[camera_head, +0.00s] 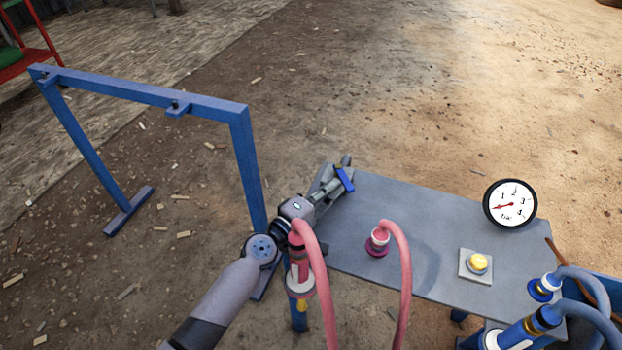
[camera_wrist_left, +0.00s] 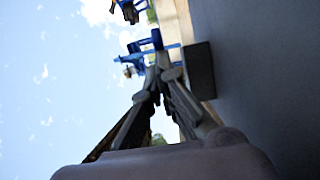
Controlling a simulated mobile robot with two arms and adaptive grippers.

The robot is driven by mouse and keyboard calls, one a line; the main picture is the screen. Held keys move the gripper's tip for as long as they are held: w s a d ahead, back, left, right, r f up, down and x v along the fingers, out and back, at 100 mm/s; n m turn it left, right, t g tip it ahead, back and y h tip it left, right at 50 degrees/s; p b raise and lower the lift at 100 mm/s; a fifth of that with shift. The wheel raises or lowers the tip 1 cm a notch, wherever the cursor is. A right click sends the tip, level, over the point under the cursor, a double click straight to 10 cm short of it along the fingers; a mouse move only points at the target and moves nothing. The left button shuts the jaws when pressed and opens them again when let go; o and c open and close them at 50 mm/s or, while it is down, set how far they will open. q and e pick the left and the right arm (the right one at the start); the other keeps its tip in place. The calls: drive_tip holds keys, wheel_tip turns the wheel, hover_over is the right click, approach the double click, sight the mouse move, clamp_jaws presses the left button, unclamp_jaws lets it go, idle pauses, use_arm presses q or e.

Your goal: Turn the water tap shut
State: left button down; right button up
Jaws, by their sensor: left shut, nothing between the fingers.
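The water tap has a blue lever handle (camera_head: 344,179) and sits at the far left corner of the grey table. In the left wrist view the blue handle (camera_wrist_left: 150,44) shows just beyond the fingertips, beside a dark grey block (camera_wrist_left: 199,70). My left gripper (camera_head: 331,190) reaches over the table's left end, right beside the tap. In the left wrist view its fingers (camera_wrist_left: 162,76) meet at the tips and are empty. Whether the fingertips touch the handle I cannot tell. The gripper partly hides the tap's base. My right gripper is in neither view.
The grey table (camera_head: 440,215) carries a pink hose on a connector (camera_head: 377,241), a yellow button (camera_head: 478,263) and a pressure gauge (camera_head: 510,204). Another pink hose (camera_head: 318,270) rises close to my left arm. A blue frame (camera_head: 150,93) stands to the left. Blue hoses (camera_head: 590,315) are at lower right.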

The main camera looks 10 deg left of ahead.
use_arm(q)
drive_tip(key=shift+d, duration=1.05)
drive_tip(key=shift+w+d, duration=0.1)
